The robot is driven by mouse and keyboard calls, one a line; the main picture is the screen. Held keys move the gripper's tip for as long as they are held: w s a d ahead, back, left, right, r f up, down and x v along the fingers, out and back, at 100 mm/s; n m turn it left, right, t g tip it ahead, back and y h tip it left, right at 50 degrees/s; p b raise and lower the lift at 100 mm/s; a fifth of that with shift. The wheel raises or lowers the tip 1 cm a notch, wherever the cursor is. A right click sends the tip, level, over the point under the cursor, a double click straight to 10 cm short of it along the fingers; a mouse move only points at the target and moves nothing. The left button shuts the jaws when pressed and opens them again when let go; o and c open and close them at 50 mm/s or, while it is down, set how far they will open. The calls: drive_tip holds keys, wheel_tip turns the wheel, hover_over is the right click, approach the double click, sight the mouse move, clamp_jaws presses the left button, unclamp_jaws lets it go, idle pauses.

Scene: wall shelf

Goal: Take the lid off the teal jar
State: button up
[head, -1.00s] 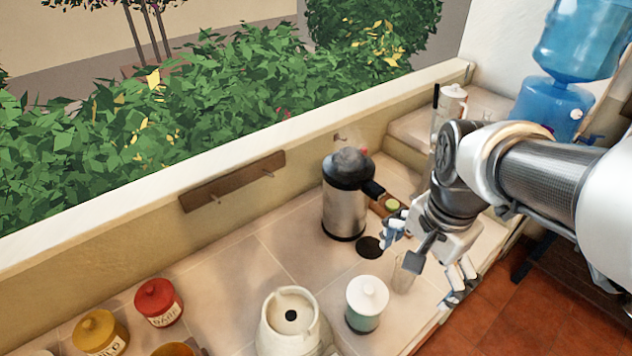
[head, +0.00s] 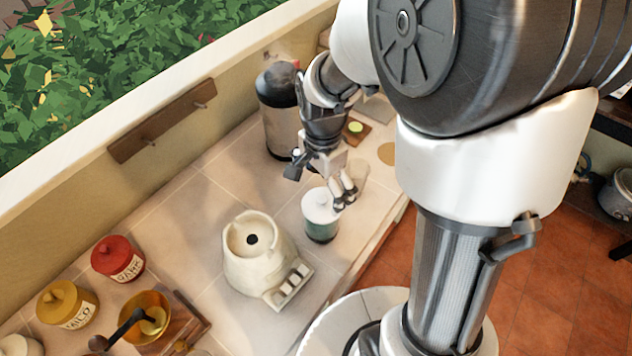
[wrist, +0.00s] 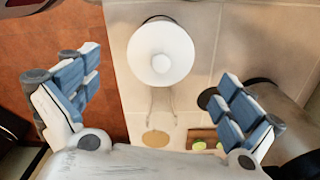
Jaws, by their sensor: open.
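The teal jar (head: 320,230) stands upright on the tiled counter, with its white knobbed lid (head: 320,205) on top. In the wrist view the round lid (wrist: 162,52) lies at the top centre and hides nearly all of the jar. My gripper (head: 320,178) is just behind and above the jar in the head view, with one finger overlapping the lid's right edge. In the wrist view my gripper (wrist: 152,76) is wide open and empty, with the lid ahead between and beyond its fingertips. I cannot tell if a finger touches the lid.
A cream ceramic vessel (head: 252,265) stands left of the jar. A steel flask (head: 280,125) stands behind my gripper. A clear glass (wrist: 160,100) and a cork disc (wrist: 156,139) are close to the jar. Red (head: 117,258) and yellow (head: 66,303) jars stand at the left.

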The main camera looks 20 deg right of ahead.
sight(324, 198)
drive_tip(key=f, duration=0.2)
drive_tip(key=f+b, duration=0.1)
drive_tip(key=f, duration=0.2)
drive_tip(key=shift+w+d+f, duration=0.25)
drive_tip(key=shift+d+f, duration=0.05)
drive_tip(key=shift+d, duration=0.05)
drive_tip(key=c, duration=0.8)
drive_tip(key=shift+s, duration=0.15)
drive_tip(key=c, duration=0.5)
